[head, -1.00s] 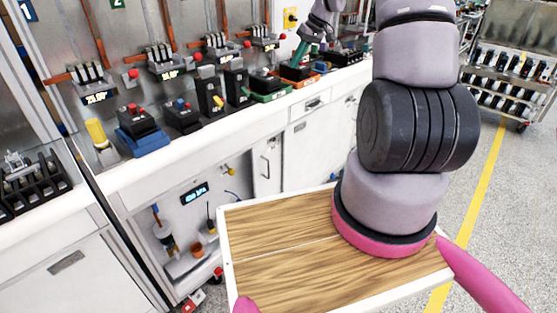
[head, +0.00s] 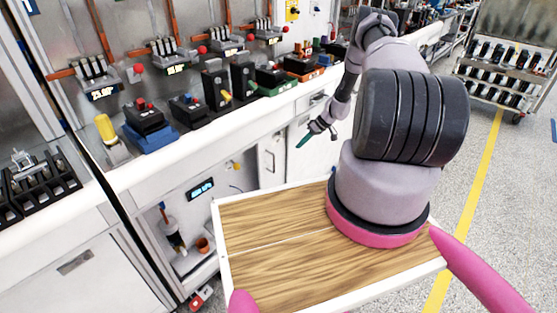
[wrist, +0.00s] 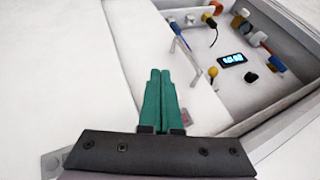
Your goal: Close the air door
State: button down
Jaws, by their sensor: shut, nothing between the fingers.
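The air door (head: 272,155) is a white panel with a bar handle under the bench, at the right of an open compartment in the head view. In the wrist view the door (wrist: 150,45) and its handle (wrist: 185,57) lie beyond my fingers, beside the opening. My gripper (head: 302,143) is in front of the white cabinet fronts, to the right of the door. Its green fingers (wrist: 160,75) are shut together and empty. They appear apart from the handle; the exact gap is unclear.
The open compartment holds a lit display (head: 201,189), an orange cup (head: 203,245) and small fittings. The bench above carries several breakers (head: 148,122). My wooden-topped base stands close in front of the cabinet. Open floor (head: 500,200) lies at the right.

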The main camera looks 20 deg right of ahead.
jog(key=a+f, duration=0.8)
jog(key=a, duration=0.1)
jog(key=shift+w+a, duration=0.3)
jog(key=shift+w, duration=0.05)
jog(key=shift+a, duration=0.1)
